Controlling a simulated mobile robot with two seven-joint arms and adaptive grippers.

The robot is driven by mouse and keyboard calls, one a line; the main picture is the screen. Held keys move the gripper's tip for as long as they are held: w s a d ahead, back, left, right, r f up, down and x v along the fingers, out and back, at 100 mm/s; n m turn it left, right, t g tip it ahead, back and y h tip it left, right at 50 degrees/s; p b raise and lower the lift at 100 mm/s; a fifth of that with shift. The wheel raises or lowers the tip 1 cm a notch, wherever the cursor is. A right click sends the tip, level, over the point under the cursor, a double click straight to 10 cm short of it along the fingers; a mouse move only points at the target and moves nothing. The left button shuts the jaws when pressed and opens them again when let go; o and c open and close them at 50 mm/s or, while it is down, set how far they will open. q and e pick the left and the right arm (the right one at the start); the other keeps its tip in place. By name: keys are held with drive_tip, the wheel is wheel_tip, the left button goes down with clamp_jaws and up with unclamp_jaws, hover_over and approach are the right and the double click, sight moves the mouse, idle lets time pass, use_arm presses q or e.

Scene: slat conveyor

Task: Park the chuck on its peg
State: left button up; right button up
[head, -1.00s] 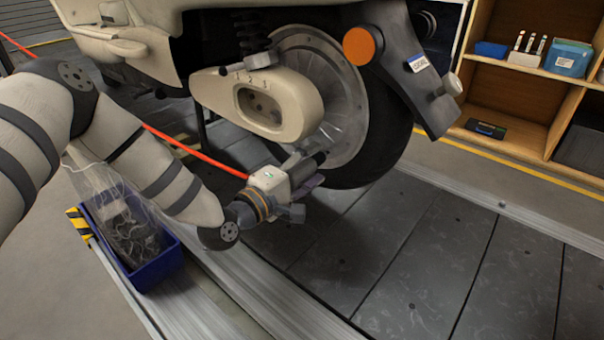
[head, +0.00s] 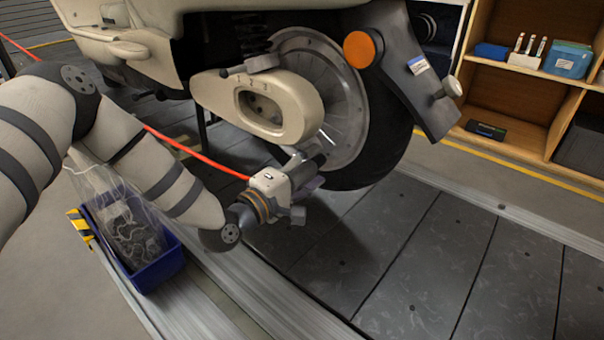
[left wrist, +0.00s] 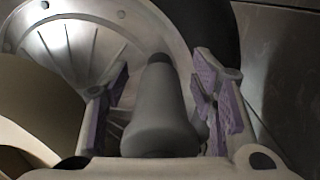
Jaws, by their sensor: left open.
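My left gripper (head: 308,178) is open beside the rear wheel's lower left, in front of the hub. In the left wrist view its two purple-padded fingers (left wrist: 165,108) stand apart on either side of a grey tapered body (left wrist: 160,112). This body, possibly the chuck, narrows to a dark tip pointing towards the metal hub. I cannot tell whether the pads touch it. A dark grey cylinder (head: 312,161) shows by the gripper in the head view. I cannot make out a peg.
The vehicle's wheel (head: 372,140) and beige cover (head: 297,98) stand close to the gripper. A blue bin (head: 160,268) with a clear bag sits at lower left. A wooden shelf (head: 510,100) stands at upper right. The dark slats (head: 430,265) at lower right are clear.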

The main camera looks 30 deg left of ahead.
use_arm(q)
drive_tip(key=shift+w+r, duration=0.1)
drive_tip(key=shift+r, duration=0.1)
clamp_jaws()
drive_tip(key=shift+p, duration=0.3)
drive_tip(key=shift+s+a+f+p, duration=0.15)
drive_tip(key=shift+s+p, duration=0.45)
drive_tip(key=shift+s, duration=0.9)
drive_tip(key=shift+s+a+p, duration=0.25)
drive_tip(key=shift+s+p, duration=0.35)
drive_tip(key=shift+s, duration=0.9)
